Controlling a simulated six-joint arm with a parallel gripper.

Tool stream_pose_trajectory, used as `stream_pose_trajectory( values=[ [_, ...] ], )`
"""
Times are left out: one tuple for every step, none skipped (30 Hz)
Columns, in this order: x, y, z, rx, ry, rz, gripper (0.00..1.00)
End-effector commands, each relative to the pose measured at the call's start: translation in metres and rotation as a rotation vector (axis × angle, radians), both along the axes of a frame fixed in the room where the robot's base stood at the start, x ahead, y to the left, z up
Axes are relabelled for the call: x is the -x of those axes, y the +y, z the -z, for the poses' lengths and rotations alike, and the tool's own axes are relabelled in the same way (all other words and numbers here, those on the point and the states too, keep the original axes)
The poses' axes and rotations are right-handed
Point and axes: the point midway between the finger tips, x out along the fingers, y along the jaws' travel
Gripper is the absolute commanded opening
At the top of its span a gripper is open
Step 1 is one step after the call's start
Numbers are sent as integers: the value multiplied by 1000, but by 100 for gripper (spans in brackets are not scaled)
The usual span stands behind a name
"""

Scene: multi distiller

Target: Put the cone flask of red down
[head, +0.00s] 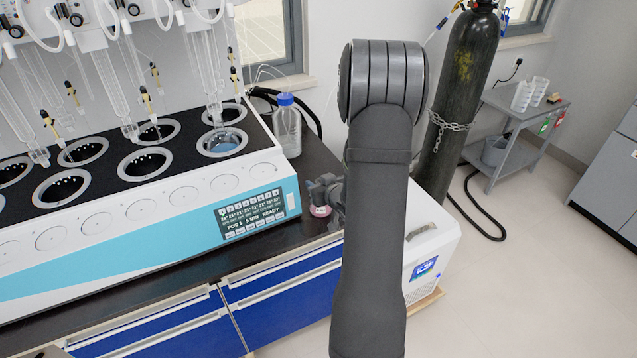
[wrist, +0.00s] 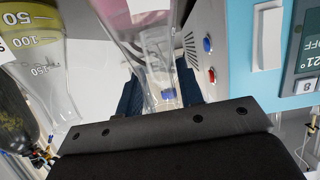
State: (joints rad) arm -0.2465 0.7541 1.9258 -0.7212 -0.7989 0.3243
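The cone flask of red (wrist: 128,22) shows in the wrist view with pink-red liquid in its wide part at the top and its clear neck lower down. My gripper (wrist: 160,92) has its two dark blue fingers on either side of the neck and appears shut on it. In the head view my gripper (head: 326,186) is partly hidden by my arm, at the right end of the counter. The pink bottom of the flask (head: 320,211) shows just below it, near the counter's front edge. I cannot tell whether the flask touches the counter.
A white and blue distiller (head: 150,215) fills the counter's left. A blue-capped bottle (head: 287,130) stands at its back right corner. A graduated clear flask (wrist: 45,75) is at left in the wrist view. A dark gas cylinder (head: 460,80) stands right of my arm.

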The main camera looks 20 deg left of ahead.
Motion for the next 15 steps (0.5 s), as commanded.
stream_pose_trajectory(
  values=[
    [0,0,0,0,0,0,44],
    [0,0,0,0,0,0,46],
    [0,0,0,0,0,0,46],
    [0,0,0,0,0,0,46],
    [0,0,0,0,0,0,46],
    [0,0,0,0,0,0,46],
    [0,0,0,0,0,0,46],
    [0,0,0,0,0,0,46],
    [0,0,-1,0,0,0,46],
    [0,0,-1,0,-1,0,46],
    [0,0,-2,0,-1,0,46],
    [0,0,-4,-1,-2,0,46],
    [1,-1,-5,0,-2,1,46],
    [3,-4,-6,0,-2,1,46],
    [7,-7,-8,0,-1,2,46]
  ],
)
